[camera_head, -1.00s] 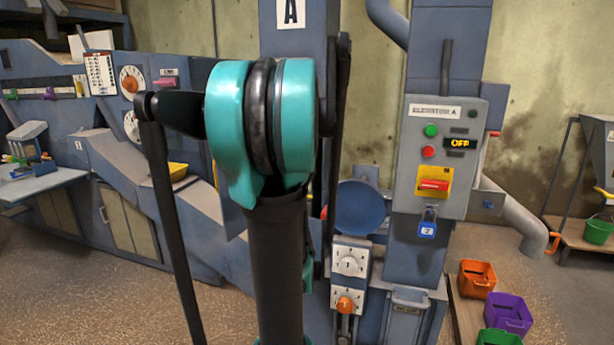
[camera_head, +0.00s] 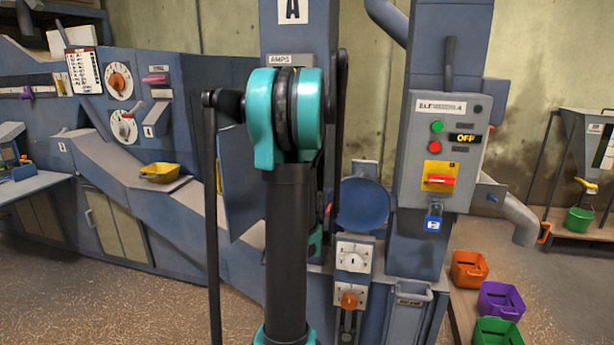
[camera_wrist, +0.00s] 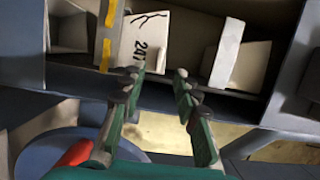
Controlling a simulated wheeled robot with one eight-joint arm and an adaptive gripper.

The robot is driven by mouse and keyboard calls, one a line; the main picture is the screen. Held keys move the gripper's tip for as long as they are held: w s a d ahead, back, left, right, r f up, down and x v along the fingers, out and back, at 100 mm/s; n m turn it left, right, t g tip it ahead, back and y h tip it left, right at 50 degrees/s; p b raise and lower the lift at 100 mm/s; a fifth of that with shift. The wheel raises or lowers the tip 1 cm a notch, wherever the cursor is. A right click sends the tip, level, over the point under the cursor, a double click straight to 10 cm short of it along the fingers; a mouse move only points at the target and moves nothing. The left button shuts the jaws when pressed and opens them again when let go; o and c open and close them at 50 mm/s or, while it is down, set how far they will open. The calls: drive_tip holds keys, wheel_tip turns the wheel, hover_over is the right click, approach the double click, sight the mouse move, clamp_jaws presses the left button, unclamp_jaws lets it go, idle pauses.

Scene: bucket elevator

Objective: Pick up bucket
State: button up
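Several buckets show in the head view. An orange bucket (camera_head: 469,268), a purple bucket (camera_head: 500,299) and a green bucket (camera_head: 497,331) stand in a row at the lower right. A yellow bucket-like tray (camera_head: 160,172) sits on the sloped machine at left. Another green bucket (camera_head: 579,220) stands at far right. In the wrist view, my gripper (camera_wrist: 158,80) is open, with nothing between its fingers. It faces a dark opening holding a pale plate (camera_wrist: 147,40) with black digits and a crack-like line, and a white block (camera_wrist: 227,52). In the head view my arm hides the gripper.
Elevator A's grey control box (camera_head: 440,150) reads OFF and carries a blue padlock (camera_head: 434,218). A blue round dish (camera_head: 362,204) is beside my arm; a blue rounded surface (camera_wrist: 55,150) with a red part is low left in the wrist view. Open floor lies at left.

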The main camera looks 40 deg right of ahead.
drive_tip(key=x, duration=0.6)
drive_tip(key=shift+w+d, duration=0.2)
drive_tip(key=shift+w, duration=0.15)
clamp_jaws()
